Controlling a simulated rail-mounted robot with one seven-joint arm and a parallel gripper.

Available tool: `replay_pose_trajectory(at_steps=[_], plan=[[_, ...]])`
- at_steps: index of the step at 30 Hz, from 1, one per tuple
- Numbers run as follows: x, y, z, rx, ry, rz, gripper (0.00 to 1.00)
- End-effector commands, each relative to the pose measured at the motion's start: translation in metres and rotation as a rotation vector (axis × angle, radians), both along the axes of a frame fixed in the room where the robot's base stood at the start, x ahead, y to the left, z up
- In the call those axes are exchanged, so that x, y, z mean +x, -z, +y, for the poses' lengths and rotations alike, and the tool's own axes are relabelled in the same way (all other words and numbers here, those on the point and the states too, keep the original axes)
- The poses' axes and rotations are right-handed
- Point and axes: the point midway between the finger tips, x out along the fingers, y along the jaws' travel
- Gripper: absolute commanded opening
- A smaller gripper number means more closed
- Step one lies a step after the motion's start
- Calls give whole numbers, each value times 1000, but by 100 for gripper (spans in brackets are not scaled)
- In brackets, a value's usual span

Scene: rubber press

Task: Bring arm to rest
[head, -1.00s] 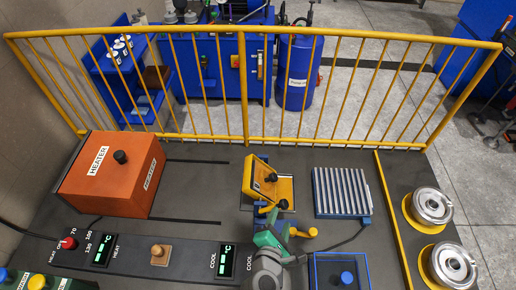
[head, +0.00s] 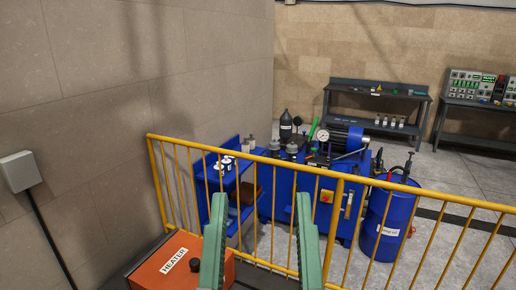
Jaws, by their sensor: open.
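My gripper (head: 259,200) shows at the bottom middle of the head view as two upright green fingers. They stand well apart with nothing between them, so it is open and empty. The rest of my arm is below the picture. The orange heater box (head: 168,284), with a dark knob on top, is at the lower left, just left of the left finger.
A yellow railing (head: 340,232) crosses behind my gripper. Beyond it stand a blue machine (head: 285,205) with a motor, a blue barrel (head: 388,222) and dark benches (head: 345,103). A wall (head: 80,110) with a grey box (head: 20,171) is at left. Most of the worktop is out of view.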

Motion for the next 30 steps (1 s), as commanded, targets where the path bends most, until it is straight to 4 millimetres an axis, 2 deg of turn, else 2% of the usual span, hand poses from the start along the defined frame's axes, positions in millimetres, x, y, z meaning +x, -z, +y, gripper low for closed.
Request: replay_pose_trajectory(at_steps=[1,3,6,9,12,16,30], plan=[[-13,-51,6,29,-49,-33,51],[-9,-97,5,27,-42,-20,51],[-8,-148,5,30,-44,-18,51],[-8,-188,6,33,-47,-16,51],[-7,-213,6,35,-49,-15,51],[-7,-224,6,37,-51,-14,51],[-7,-220,6,37,-49,-13,51]])
